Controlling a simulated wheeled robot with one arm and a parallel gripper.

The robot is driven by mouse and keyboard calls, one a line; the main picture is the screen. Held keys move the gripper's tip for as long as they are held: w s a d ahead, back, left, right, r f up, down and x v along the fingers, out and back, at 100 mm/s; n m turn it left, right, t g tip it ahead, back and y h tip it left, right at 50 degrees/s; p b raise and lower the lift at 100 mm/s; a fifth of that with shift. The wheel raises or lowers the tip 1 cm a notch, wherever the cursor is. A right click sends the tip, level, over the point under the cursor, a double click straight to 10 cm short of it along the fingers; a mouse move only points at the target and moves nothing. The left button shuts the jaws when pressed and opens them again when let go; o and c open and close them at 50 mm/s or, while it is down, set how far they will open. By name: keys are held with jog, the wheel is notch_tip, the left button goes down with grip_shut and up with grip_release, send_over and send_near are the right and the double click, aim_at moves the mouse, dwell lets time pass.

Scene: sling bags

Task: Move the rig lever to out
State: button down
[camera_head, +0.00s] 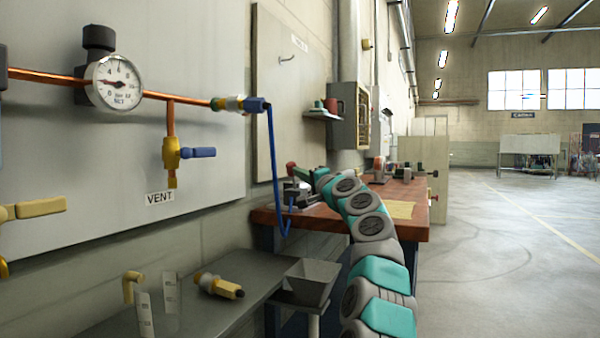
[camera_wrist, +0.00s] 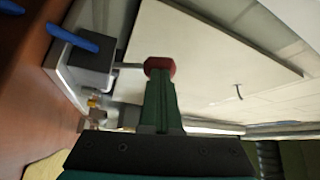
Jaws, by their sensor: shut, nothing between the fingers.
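On the wooden bench stands a small grey rig (camera_head: 293,192), and its grey block (camera_wrist: 92,66) also shows in the wrist view. A rod sticks out of the block and ends in a red knob (camera_wrist: 158,66); this appears to be the rig lever, with its red end (camera_head: 291,168) also in the head view. My gripper (camera_wrist: 160,82) is shut and empty, its green fingertips right at the red knob, overlapping its lower edge in view. I cannot tell whether they touch. In the head view my gripper (camera_head: 306,174) is small and partly hidden by my arm. No out marking is readable.
The wooden bench (camera_head: 340,216) holds a yellowish sheet (camera_head: 400,210). A wall board (camera_head: 285,90) with a hook is behind. A blue pipe (camera_head: 274,165) hangs at left. The floor at right is free.

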jog(key=shift+w+d+r+m+p, duration=0.15)
jog(key=shift+r+m+p, duration=0.15)
jog(key=shift+p, duration=0.45)
jog(key=w+p, duration=0.1)
jog(key=w+m+p, duration=0.1)
jog(key=p, duration=0.1)
jog(key=w+d+r+g+h+p, duration=0.1)
jog(key=p, duration=0.1)
jog(key=shift+w+m, duration=0.2)
jog(key=shift+m, duration=0.2)
jog(key=shift+d, duration=0.1)
jog(key=s+d+r+b, duration=0.2)
jog(key=s+d, duration=0.5)
jog(key=s, duration=0.4)
jog(key=shift+s+d+r, duration=0.15)
jog(key=shift+d+r, duration=0.1)
jog(key=shift+r, duration=0.35)
